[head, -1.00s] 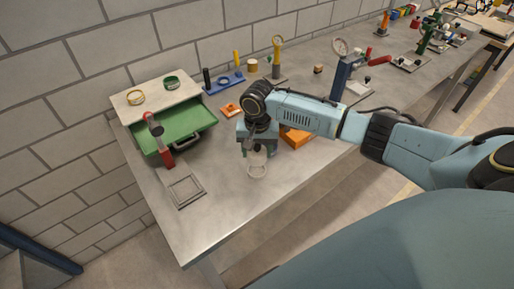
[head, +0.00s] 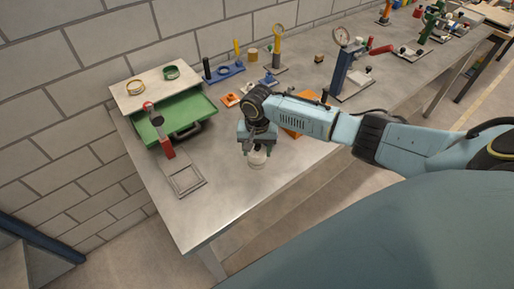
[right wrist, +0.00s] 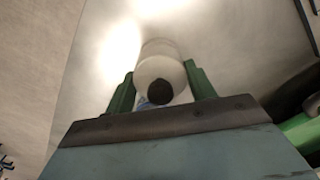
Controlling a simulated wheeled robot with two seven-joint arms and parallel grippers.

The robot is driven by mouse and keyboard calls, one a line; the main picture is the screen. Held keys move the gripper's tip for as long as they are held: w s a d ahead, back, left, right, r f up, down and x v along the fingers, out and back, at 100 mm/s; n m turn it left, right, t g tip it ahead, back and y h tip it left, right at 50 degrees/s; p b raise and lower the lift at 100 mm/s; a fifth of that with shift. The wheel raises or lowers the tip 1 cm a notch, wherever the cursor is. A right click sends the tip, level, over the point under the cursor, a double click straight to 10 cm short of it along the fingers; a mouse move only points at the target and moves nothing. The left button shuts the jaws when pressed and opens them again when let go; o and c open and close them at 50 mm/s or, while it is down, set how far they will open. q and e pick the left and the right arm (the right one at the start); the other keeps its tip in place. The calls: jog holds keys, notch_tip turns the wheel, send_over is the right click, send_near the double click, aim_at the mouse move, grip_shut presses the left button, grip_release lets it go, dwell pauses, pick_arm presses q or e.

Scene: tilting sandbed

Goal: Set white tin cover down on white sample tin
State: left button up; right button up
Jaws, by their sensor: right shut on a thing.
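My right gripper (head: 257,149) points down over the near part of the bench. It is shut on the white tin cover (right wrist: 165,72), whose dark round knob (right wrist: 160,91) shows between the two green fingers in the right wrist view. The white sample tin (head: 256,163) is directly under the gripper, upright on the bench. In the right wrist view a pale rounded shape behind the cover lines up with it. Whether the cover touches the tin's rim I cannot tell. My left gripper is not in view.
A grey square frame (head: 203,181) lies left of the tin. Behind it are a red-handled clamp (head: 166,146) and an open green drawer (head: 190,112). An orange block (head: 296,130) sits behind my right arm. The bench's front edge is close; bare bench lies around the tin.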

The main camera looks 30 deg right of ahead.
jog(key=shift+p, duration=0.45)
jog(key=shift+f+p, duration=0.45)
dwell(1.1)
jog(key=o, duration=1.5)
jog(key=shift+r+p, duration=0.95)
jog(key=shift+r, duration=3.05)
